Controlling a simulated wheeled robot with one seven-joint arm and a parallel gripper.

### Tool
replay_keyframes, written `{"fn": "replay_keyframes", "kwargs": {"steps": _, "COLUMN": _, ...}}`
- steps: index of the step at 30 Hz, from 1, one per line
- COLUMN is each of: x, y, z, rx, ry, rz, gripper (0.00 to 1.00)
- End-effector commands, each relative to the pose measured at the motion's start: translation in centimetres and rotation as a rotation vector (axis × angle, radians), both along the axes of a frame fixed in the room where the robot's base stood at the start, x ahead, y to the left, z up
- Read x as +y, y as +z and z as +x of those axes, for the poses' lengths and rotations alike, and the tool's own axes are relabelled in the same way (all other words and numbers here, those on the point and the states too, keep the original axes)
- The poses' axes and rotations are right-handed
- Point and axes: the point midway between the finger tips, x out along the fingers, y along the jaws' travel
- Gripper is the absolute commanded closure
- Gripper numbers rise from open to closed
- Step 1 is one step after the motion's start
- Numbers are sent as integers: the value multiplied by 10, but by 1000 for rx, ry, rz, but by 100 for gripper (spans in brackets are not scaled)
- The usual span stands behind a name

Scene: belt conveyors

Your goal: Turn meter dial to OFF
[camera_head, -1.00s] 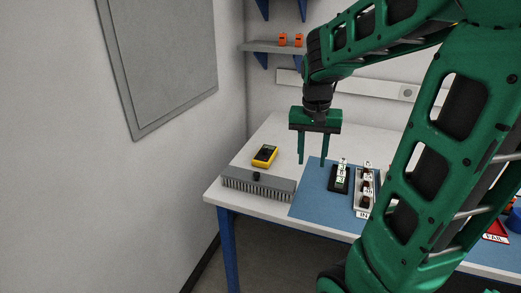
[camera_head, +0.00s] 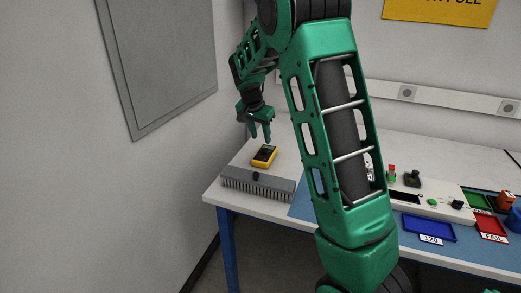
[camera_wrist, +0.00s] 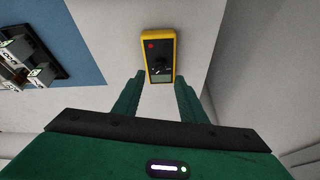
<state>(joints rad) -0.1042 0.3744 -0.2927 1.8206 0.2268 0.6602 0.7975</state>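The meter (camera_head: 264,156) is a small yellow-edged box with a dark face, lying on the white table near its left end. In the wrist view the meter (camera_wrist: 160,57) lies just beyond my fingertips, with a dark dial (camera_wrist: 161,71) and a red mark on its face. The dial's setting is too small to read. My gripper (camera_head: 260,136) is above and slightly behind the meter, pointing down.
A grey brush-edged block (camera_head: 258,187) lies at the table's front left, close to the meter. A blue mat (camera_head: 302,202) lies to the right, with a blue tray (camera_head: 428,228) and a red tray (camera_head: 491,227) farther right. The wall stands close on the left.

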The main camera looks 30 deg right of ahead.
Motion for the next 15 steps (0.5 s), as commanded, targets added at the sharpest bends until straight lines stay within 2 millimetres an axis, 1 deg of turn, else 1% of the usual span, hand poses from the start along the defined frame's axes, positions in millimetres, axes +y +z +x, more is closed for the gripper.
{"fn": "replay_keyframes", "kwargs": {"steps": 1, "x": -4, "y": -10, "z": 2, "rx": 4, "ry": -1, "rz": -1, "gripper": 62}}
{"fn": "replay_keyframes", "kwargs": {"steps": 6, "x": -13, "y": -38, "z": 8, "rx": 3, "ry": 0, "rz": -1, "gripper": 62}}
{"fn": "replay_keyframes", "kwargs": {"steps": 12, "x": -21, "y": -62, "z": 14, "rx": 2, "ry": 0, "rz": 0, "gripper": 62}}
{"fn": "replay_keyframes", "kwargs": {"steps": 15, "x": -24, "y": -68, "z": 15, "rx": 2, "ry": 1, "rz": 0, "gripper": 62}}
